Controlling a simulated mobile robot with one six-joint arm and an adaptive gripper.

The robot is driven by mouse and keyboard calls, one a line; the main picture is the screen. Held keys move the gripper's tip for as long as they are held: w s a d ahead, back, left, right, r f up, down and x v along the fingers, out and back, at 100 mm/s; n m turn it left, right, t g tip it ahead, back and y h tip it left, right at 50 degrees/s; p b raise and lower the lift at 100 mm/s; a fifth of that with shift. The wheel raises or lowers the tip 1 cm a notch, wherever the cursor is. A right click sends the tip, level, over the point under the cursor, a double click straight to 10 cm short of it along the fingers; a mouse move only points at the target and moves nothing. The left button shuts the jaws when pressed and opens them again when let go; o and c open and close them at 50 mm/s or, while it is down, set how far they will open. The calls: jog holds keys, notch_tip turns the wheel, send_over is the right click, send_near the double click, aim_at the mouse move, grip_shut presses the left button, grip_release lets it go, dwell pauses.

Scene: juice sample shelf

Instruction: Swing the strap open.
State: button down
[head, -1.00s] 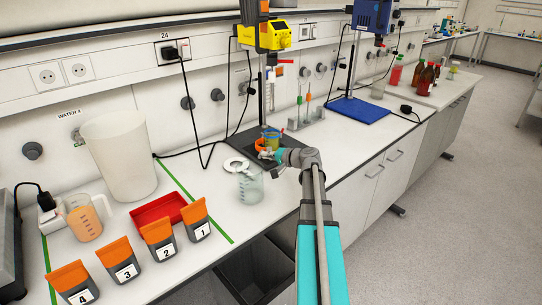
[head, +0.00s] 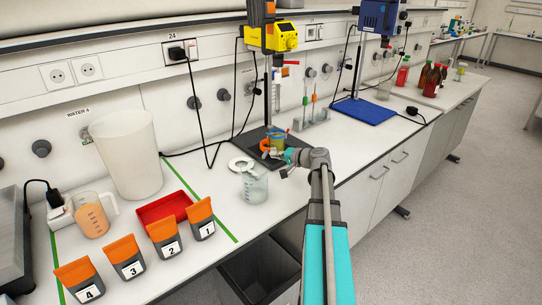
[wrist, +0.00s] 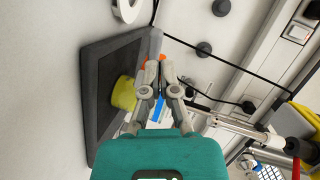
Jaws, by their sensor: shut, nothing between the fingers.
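A yellowish vessel (head: 279,142) stands on the dark stand base under the yellow overhead stirrer, with an orange piece (head: 265,146) at its left and a blue piece by its rim. I cannot tell which piece is the strap. My gripper (head: 284,157) is in front of the vessel, close to it. In the wrist view the fingers of my gripper (wrist: 153,72) are shut and empty. Orange bits show by the fingertips, and a blue strip (wrist: 158,108) shows behind the fingers. The vessel (wrist: 124,93) is left of them, partly hidden; contact is unclear.
The stirrer (head: 274,37) hangs on a pole above the dark base plate (wrist: 97,105). A clear beaker (head: 254,187) and a white ring (head: 241,164) are just left. A test-tube rack (head: 315,117) and blue plate (head: 367,110) are farther right. Black cables run along the wall.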

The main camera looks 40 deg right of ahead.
jog(key=s+r+p, duration=0.2)
jog(key=s+r, duration=0.1)
jog(key=s, duration=0.8)
jog(key=shift+a+p, duration=0.25)
jog(key=shift+p, duration=0.05)
